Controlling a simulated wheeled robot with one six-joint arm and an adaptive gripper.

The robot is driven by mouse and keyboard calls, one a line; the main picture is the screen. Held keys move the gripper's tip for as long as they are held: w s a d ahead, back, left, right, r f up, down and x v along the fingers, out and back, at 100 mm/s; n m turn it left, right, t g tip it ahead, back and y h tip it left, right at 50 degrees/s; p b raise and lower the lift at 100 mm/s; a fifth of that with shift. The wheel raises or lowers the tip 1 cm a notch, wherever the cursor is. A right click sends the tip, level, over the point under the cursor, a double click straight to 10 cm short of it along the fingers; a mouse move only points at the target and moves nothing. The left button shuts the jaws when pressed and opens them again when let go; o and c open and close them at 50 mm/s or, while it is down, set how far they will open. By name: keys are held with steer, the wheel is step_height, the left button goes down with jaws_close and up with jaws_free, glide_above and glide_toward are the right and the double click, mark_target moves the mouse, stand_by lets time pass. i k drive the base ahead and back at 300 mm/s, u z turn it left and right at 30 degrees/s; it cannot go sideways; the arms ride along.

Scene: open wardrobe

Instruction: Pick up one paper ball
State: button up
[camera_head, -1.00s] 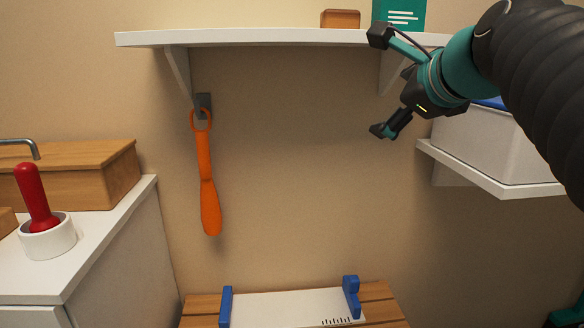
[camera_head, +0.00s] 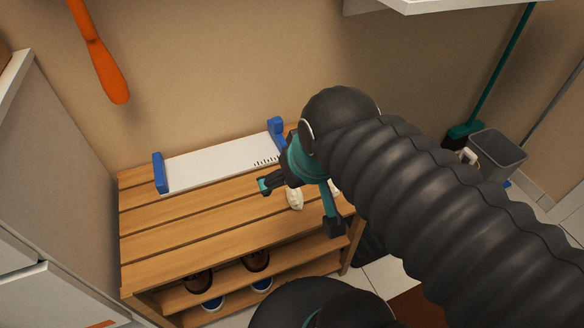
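A crumpled white paper ball (camera_head: 295,199) lies on the slatted wooden bench (camera_head: 180,238), near its right end. My gripper (camera_head: 300,207) is open above the bench, one finger to the left of the ball and the other to its lower right. The ball shows in the gap between the fingers. I cannot tell whether a finger touches it. A second small white piece (camera_head: 335,187), perhaps another paper ball, shows just right of the gripper, mostly hidden by my arm.
A white board with blue ends (camera_head: 210,166) stands at the back of the bench. Shoes (camera_head: 256,260) sit on the shelf below. A grey bin (camera_head: 497,155) and a green broom (camera_head: 500,70) stand at the right. A white cabinet (camera_head: 60,180) borders the left. The bench's left half is clear.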

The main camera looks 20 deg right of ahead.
mark_target(294, 198)
steer(key=k, duration=0.5)
steer(key=z, duration=1.4)
steer(key=k, duration=1.05)
steer(key=u, duration=1.35)
